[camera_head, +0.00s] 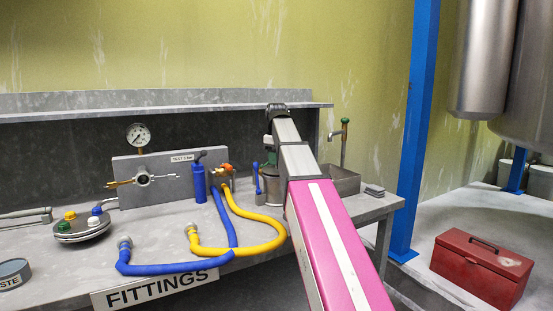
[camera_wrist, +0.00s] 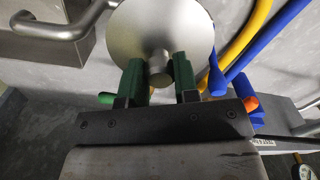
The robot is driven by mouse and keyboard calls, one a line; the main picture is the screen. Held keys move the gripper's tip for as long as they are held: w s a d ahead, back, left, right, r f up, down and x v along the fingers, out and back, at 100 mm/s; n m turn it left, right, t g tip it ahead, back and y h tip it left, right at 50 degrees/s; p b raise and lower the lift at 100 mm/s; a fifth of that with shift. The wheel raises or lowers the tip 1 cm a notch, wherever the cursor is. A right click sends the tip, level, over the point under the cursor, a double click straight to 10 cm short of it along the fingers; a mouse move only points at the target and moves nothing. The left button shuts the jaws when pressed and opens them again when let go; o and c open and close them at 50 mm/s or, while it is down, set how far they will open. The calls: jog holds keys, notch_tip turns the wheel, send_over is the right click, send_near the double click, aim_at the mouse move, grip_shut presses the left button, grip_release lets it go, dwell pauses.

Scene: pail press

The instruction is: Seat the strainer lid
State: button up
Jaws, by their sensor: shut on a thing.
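The strainer lid (camera_wrist: 165,28) is a round, smooth grey metal disc with a short knob (camera_wrist: 157,66) in its middle. My gripper (camera_wrist: 158,80) has its two green-padded fingers shut on the knob from both sides. In the head view, a grey metal pail (camera_head: 270,190) stands on the bench, partly hidden by my arm. In that view my gripper is mostly hidden behind my arm's end, with a bit of green showing above the pail. I cannot tell whether the lid touches the pail, as the disc hides what is beneath it.
Blue (camera_head: 178,268) and yellow (camera_head: 262,246) hoses lie left of the pail. A blue bottle (camera_head: 199,183) stands before the gauge panel (camera_head: 126,167). A tap (camera_head: 343,140) and sink (camera_head: 343,180) are to the right. A shelf (camera_head: 180,108) runs along the back.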

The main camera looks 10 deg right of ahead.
jog(key=shift+f, duration=0.55)
jog(key=o, duration=1)
